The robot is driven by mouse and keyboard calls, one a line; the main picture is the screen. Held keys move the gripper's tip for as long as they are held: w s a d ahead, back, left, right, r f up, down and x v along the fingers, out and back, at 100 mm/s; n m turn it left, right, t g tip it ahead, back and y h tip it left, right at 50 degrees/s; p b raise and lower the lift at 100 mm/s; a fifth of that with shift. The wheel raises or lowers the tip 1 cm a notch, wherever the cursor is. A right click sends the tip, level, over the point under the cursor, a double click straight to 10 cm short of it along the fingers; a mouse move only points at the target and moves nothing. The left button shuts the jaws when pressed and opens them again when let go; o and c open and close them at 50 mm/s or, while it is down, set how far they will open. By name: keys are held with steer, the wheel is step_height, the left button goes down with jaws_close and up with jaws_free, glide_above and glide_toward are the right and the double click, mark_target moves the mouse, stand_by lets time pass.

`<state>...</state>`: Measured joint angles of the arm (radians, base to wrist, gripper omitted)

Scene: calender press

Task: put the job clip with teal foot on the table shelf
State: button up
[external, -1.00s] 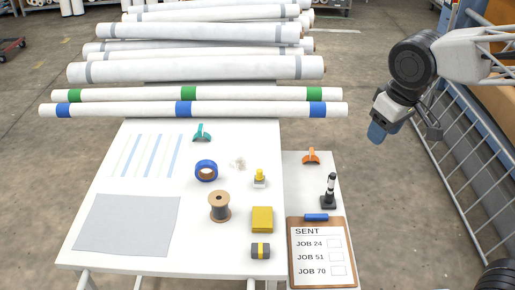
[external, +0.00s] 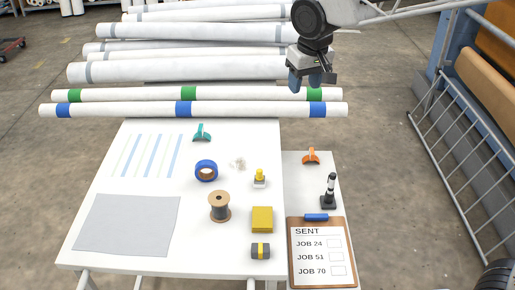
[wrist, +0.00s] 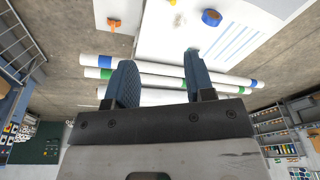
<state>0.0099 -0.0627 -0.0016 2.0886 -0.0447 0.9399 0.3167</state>
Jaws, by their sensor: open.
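The teal-footed job clip (external: 202,133) stands on the white table (external: 140,240), near its far edge and behind the blue tape roll. A narrow white side shelf (external: 297,184) adjoins the table's right side and carries an orange clip (external: 311,156), a black and white post and a clipboard. My gripper (external: 308,84) is open and empty, in the air above the right end of the paper rolls, up and right of the teal clip. Its spread blue fingers show in the wrist view (wrist: 158,75).
Long white rolls (external: 200,108) lie behind the table. A clipboard (external: 321,262) covers the shelf's near end.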

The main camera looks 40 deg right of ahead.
steer(key=w+f+m, duration=0.2)
steer(key=w+f, duration=0.2)
steer(key=w, duration=1.2)
steer(key=m+g, duration=0.1)
steer(key=m, duration=0.3)
glide_above(190, 140)
steer(key=s+a, duration=0.1)
steer(key=shift+h, duration=0.3)
step_height(190, 140, down, 28)
steer(key=shift+f, duration=0.1)
steer(key=shift+w+f, duration=0.25)
steer(key=shift+d+f, duration=0.1)
steer(key=shift+f, duration=1.2)
steer(key=shift+w+d+f, duration=0.15)
steer(key=shift+d+f, duration=0.05)
steer(key=shift+f, duration=1.1)
steer(key=shift+w+d+f, duration=0.1)
steer(key=shift+d+f, duration=0.05)
steer(key=shift+f, duration=1.15)
steer(key=shift+c, duration=0.2)
